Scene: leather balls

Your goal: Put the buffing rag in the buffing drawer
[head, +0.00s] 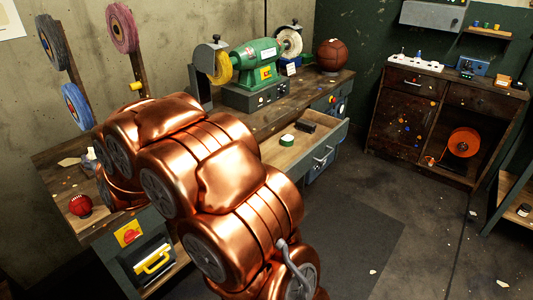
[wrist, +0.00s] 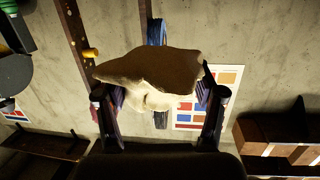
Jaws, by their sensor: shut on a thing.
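The buffing rag (wrist: 150,75), a crumpled tan cloth, is between the two dark fingers of my gripper (wrist: 160,97) in the wrist view. The gripper is shut on it, and the cloth bulges out past both fingers. In the head view my copper arm hides the gripper, and I cannot make out the rag there. An open drawer (head: 334,143) sticks out of the workbench below the green buffing machine, right of my arm. A green roll (head: 287,140) and a black item (head: 306,126) lie in it. No readable label shows on its front.
The workbench (head: 325,88) carries the green buffing machine (head: 262,62) and a brown leather ball (head: 332,55). A dark cabinet (head: 405,108) stands at the right. The floor between is mostly clear.

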